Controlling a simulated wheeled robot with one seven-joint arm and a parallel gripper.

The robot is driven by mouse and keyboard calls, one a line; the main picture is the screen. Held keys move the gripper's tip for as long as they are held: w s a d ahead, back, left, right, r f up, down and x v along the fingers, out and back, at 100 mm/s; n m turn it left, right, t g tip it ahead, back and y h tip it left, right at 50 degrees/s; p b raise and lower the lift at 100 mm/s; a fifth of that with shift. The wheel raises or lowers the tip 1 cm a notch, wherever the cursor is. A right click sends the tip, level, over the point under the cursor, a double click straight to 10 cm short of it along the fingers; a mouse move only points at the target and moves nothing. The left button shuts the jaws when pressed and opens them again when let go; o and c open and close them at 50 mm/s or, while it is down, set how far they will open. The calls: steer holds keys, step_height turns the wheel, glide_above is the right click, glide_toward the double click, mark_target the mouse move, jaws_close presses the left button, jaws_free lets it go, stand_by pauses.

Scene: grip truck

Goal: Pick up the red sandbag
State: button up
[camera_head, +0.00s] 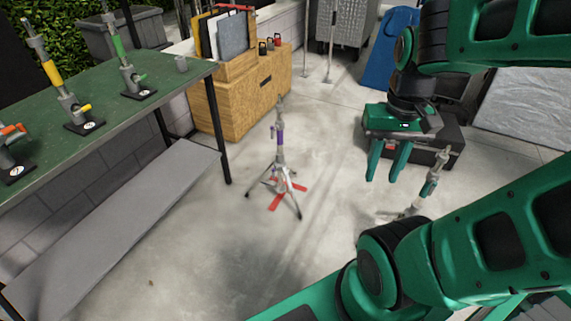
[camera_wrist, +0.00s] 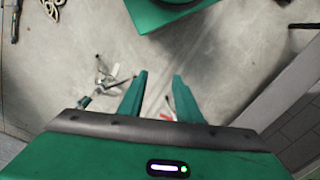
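Several small bag-like items stand on top of the wooden crate (camera_head: 258,98) at the back in the head view. The rightmost is a small red item (camera_head: 277,41), which looks like the red sandbag, but it is too small to be sure. A dark item stands to its left. My gripper (camera_head: 383,180) is open and empty, above the floor to the right of the crate and well apart from it. In the wrist view, the gripper (camera_wrist: 160,75) shows two spread green fingers with only floor between them. The red item is not seen in the wrist view.
A light stand (camera_head: 281,150) stands on a red floor cross in the middle. A second stand (camera_head: 435,170) is close to my gripper, beside a black case (camera_head: 450,135). A green table (camera_head: 110,105) with clamps is at left.

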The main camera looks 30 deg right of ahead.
steer(key=o, duration=1.8)
steer(key=shift+c, duration=0.2)
steer(key=c, duration=1.7)
